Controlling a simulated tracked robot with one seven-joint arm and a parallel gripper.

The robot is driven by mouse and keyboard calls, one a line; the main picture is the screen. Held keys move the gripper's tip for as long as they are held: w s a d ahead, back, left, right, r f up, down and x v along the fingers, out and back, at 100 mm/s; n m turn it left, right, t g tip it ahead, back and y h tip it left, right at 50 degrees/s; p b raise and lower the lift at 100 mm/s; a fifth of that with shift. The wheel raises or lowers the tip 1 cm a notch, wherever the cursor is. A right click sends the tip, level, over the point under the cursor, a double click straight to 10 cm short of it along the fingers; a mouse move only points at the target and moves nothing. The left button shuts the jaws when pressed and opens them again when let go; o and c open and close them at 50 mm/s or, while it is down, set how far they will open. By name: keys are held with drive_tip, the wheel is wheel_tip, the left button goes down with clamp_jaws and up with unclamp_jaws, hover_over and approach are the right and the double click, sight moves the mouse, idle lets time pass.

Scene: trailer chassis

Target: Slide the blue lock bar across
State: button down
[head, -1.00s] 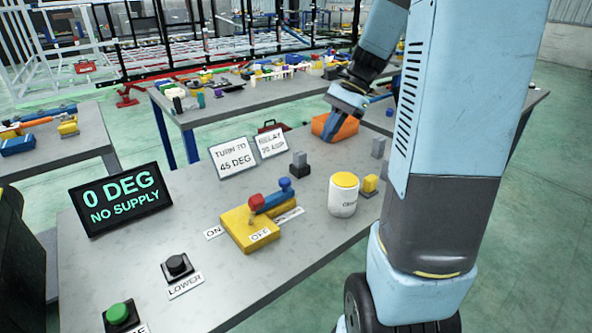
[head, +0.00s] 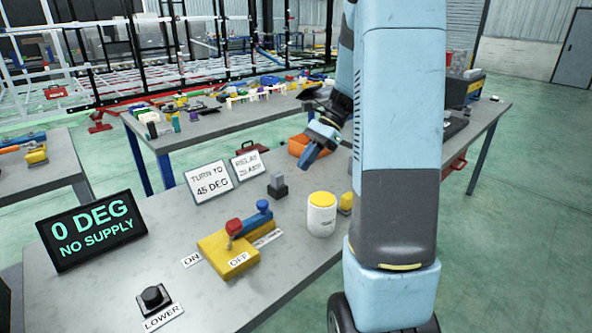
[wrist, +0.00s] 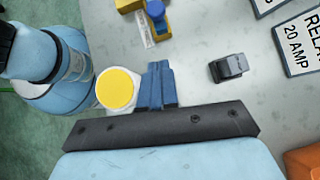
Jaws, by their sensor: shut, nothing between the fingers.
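The blue lock bar (head: 251,220) lies along a yellow block (head: 215,248) on the bench, with a blue knob at its far end. A red knob (head: 234,227) stands at its near end. ON and OFF labels sit at the block. The bar's blue knob (wrist: 155,9) and part of the yellow block (wrist: 128,5) show at the top of the wrist view. My gripper (head: 306,162) is shut and empty above the bench, beyond and right of the bar. In the wrist view, my blue fingers (wrist: 158,68) are together, apart from the bar.
A white jar with a yellow lid (head: 321,215) and a dark grey block (head: 277,187) stand near the bar. Two signs (head: 209,182) stand behind it. A display (head: 91,228) reads 0 DEG, NO SUPPLY. An orange bin (head: 297,146) is behind my gripper.

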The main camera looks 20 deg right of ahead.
drive_tip(key=a+r+x, duration=0.1)
drive_tip(key=a+x, duration=0.1)
drive_tip(key=x, duration=0.9)
drive_tip(key=shift+s+a+r, duration=0.15)
drive_tip(key=shift+s+r, duration=0.1)
